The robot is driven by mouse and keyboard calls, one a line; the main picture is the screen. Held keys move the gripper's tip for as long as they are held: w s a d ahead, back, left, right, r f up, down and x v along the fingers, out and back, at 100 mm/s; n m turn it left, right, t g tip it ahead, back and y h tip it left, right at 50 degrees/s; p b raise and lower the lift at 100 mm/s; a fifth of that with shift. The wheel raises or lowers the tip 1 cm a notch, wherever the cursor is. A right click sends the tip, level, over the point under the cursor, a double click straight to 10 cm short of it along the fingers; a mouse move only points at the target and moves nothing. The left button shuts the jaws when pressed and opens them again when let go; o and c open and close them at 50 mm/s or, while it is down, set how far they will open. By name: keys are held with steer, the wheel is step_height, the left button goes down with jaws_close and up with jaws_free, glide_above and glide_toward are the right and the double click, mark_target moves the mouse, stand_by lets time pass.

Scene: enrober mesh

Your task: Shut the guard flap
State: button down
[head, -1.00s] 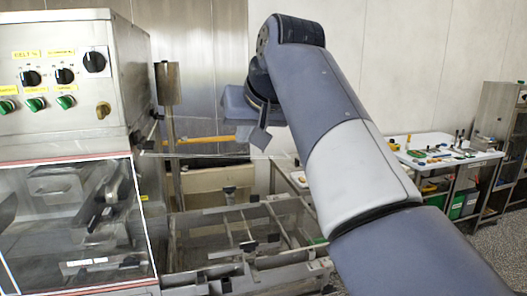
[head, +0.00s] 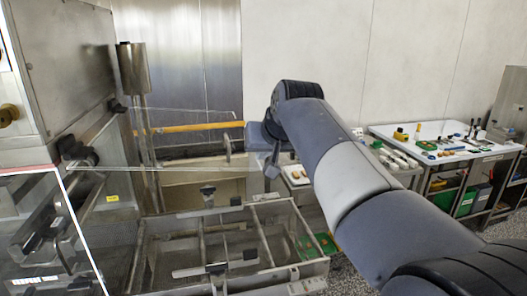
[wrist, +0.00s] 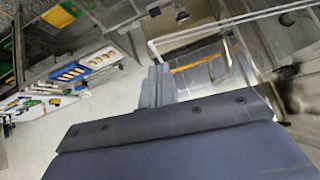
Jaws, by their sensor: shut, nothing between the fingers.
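The guard flap (head: 185,140) is a clear panel with pale edges. In the head view it stands out nearly level from the machine's side, raised over the open mesh bed. A grey upright handle-like piece (head: 228,146) shows near its outer end. My gripper (head: 272,160) is just right of the flap's outer end, at about its height; I cannot tell whether they touch. In the wrist view my shut, empty gripper (wrist: 156,86) points toward the flap (wrist: 203,62), which shows beyond and right of the fingers.
The steel machine housing (head: 70,65) stands at the left, with a metal post and cylinder (head: 132,70) behind the flap. The frame of the mesh bed (head: 205,225) lies below. A white worktable (head: 440,135) with small items is at the right.

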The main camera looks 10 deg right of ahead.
stand_by(0.3)
steer(key=a+f+m+y+b, duration=0.1)
steer(key=a+f+y+b, duration=0.25)
steer(key=f+b, duration=0.7)
steer(key=a+f+m+y+b, duration=0.2)
steer(key=a+f+b, duration=0.3)
steer(key=f+b, duration=0.6)
steer(key=shift+a+f+m+t+y+b, duration=0.4)
steer(key=shift+a+f+b, duration=1.75)
steer(key=shift+a, duration=1.25)
steer(key=shift+a+f+m+t+y+b, duration=0.2)
steer(key=shift+a+f+y+b, duration=0.3)
steer(key=shift+a+f+b, duration=1.8)
steer(key=shift+a+f+m+t+y+b, duration=0.35)
steer(key=shift+a+f+b, duration=0.7)
steer(key=shift+a+f, duration=2.65)
steer(key=shift+a+r, duration=0.85)
steer(key=shift+r, duration=0.05)
steer(key=shift+s, duration=0.1)
